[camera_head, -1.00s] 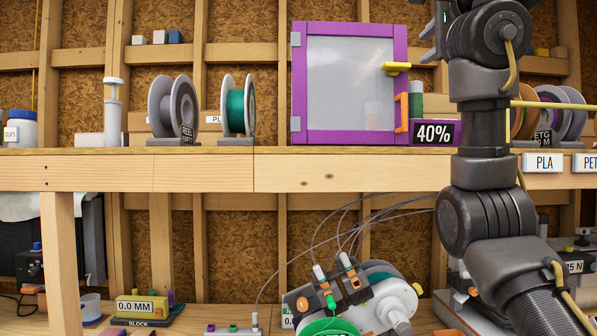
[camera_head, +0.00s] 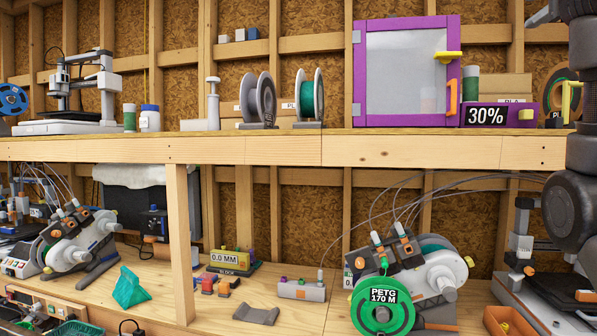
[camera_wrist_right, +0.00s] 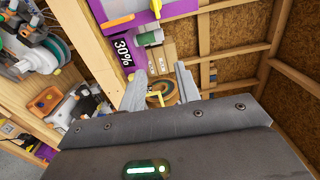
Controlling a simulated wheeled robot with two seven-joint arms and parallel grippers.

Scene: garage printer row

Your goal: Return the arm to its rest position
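My right arm stands at the right edge of the head view, with part of its gripper (camera_head: 545,14) at the top right corner, raised in front of the upper shelf. In the right wrist view the right gripper (camera_wrist_right: 158,80) has its two pale fingers spread apart with nothing held between them. My left gripper is in neither view.
A purple box (camera_head: 405,70) with a closed clear door and a 30% display (camera_head: 486,116) stands on the upper shelf (camera_head: 285,148). Reel stands (camera_head: 257,100) are to its left. A green PETG spool (camera_head: 362,312) sits at a machine on the lower bench (camera_head: 300,318).

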